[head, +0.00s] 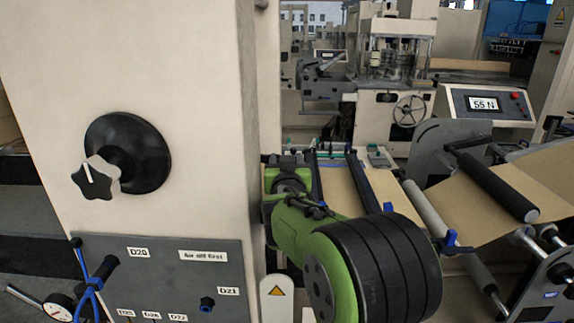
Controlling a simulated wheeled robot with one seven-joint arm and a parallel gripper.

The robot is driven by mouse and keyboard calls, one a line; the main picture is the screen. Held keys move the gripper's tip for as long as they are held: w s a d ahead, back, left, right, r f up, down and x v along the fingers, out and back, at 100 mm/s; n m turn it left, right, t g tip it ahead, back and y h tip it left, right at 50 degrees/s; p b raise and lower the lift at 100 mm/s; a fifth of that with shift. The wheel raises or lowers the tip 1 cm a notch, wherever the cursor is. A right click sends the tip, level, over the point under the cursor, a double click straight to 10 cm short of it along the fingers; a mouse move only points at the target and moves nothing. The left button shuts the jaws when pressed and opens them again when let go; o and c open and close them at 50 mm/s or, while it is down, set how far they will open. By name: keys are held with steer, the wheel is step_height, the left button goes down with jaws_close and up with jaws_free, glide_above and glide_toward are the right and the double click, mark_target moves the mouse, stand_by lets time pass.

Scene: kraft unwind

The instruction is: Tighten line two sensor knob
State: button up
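A star-shaped knob (92,180) with dark lobes and a pale upper side sits in front of a round black disc (140,150) on the beige panel at left. A short white line shows on the knob. No label naming line two is readable beside it. A green arm with thick black bands, which looks like mine, runs from the lower middle up and left to the panel's right edge. Its far end stops at that edge, and I cannot make out gripper fingers there. No part of the arm visibly touches the knob.
A display (483,104) reads 55 N. Rollers (497,187) and brown web (545,175) fill the right side.

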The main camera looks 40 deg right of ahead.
steer(key=shift+r, duration=0.25)
steer(key=o, duration=1)
steer(key=shift+f, duration=0.1)
steer(key=shift+o, duration=0.2)
steer(key=b+v, duration=0.2)
steer(key=v, duration=1.3)
steer(key=shift+s+a+b, duration=0.25)
steer(key=shift+b, duration=0.1)
steer(key=shift+c, duration=0.3)
